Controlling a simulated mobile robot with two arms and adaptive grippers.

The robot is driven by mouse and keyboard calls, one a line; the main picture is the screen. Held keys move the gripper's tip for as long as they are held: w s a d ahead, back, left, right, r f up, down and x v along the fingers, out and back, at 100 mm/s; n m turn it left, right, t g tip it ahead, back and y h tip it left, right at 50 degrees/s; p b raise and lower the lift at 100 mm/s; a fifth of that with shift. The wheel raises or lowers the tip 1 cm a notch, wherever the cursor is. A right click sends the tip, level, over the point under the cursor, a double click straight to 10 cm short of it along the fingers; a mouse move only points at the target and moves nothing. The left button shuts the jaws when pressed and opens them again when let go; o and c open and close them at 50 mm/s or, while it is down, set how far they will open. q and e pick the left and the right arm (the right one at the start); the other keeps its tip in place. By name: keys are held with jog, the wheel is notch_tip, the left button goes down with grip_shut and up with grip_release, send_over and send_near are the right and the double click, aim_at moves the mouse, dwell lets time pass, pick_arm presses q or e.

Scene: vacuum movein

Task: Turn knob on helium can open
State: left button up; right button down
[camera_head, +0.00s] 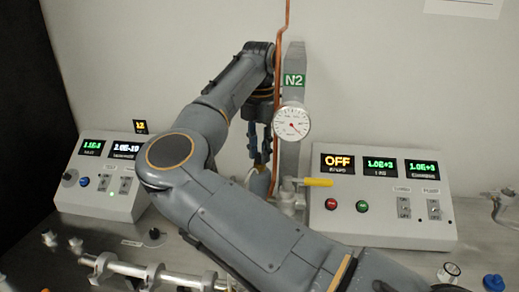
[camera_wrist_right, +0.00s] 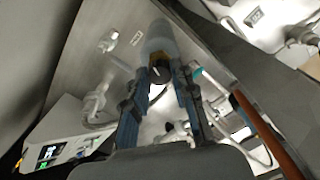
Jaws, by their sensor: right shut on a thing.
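The helium can shows in the right wrist view as a pale grey cylinder (camera_wrist_right: 160,40) with a dark yellow collar. Its dark round knob (camera_wrist_right: 161,73) has a light pointer line and sits at the can's near end. My right gripper (camera_wrist_right: 161,80) has its two blue-grey fingers on either side of the knob, shut on it. In the head view my right gripper (camera_head: 261,147) points down behind my arm, left of the copper pipe. A small grey part of the can (camera_head: 260,184) shows under it; the knob is hidden there. My left gripper is not in view.
A round gauge (camera_head: 292,123), a green N2 label (camera_head: 294,80) and a copper pipe (camera_head: 279,60) stand close right of the gripper. A yellow valve handle (camera_head: 318,182) is lower right. Control boxes stand left (camera_head: 103,180) and right (camera_head: 385,225), the right one reading OFF.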

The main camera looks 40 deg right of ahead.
jog(key=shift+m, duration=2.3)
jog(key=c, duration=1.1)
grip_release()
